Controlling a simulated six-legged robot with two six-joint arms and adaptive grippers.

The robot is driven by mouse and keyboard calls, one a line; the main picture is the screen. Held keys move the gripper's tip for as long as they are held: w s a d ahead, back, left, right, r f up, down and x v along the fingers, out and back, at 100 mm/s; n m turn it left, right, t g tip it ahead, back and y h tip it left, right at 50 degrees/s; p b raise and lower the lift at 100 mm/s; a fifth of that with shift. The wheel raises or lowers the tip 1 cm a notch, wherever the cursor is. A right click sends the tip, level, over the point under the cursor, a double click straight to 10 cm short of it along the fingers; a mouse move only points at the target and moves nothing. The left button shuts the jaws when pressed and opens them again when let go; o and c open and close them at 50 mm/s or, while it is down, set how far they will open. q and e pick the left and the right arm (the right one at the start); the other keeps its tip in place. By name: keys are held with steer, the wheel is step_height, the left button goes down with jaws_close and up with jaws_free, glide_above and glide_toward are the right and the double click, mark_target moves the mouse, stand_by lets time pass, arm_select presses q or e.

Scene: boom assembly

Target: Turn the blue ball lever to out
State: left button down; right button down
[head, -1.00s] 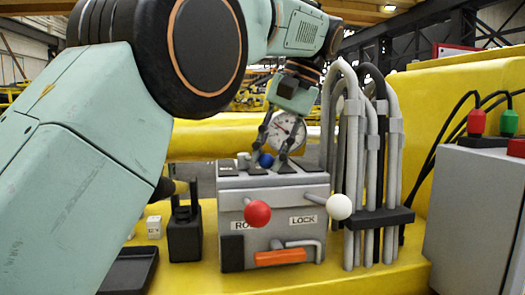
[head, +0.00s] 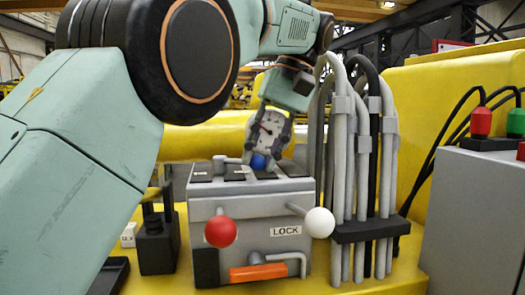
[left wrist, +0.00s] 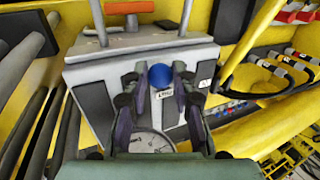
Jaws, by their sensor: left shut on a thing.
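The blue ball (head: 259,162) of the lever sits at the top of the grey control box (head: 250,203). It also shows in the left wrist view (left wrist: 160,76), between the two dark fingers. My left gripper (head: 262,152) reaches down from above and behind the box and is shut on the blue ball. In the left wrist view the left gripper (left wrist: 159,84) has one finger on each side of the ball. A small label, too small to read surely, shows just below the ball there. The lever's rod is mostly hidden. My right gripper is not in view.
A red ball lever (head: 220,232) and a white ball lever (head: 319,222) stick out of the box's front, near a LOCK label (head: 286,231). An orange handle (head: 258,272) is below. Grey hoses (head: 350,180) rise close on the right. A white dial (head: 266,130) shows between the fingers.

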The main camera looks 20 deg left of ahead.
arm_select(q)
steer(key=shift+r, duration=0.1)
stand_by(0.3)
steer(key=c, duration=1.5)
jaws_free()
steer(key=o, duration=0.4)
steer(key=shift+w+a, duration=0.1)
steer(key=shift+w, duration=0.1)
steer(key=shift+o, duration=0.2)
steer(key=shift+s, duration=0.15)
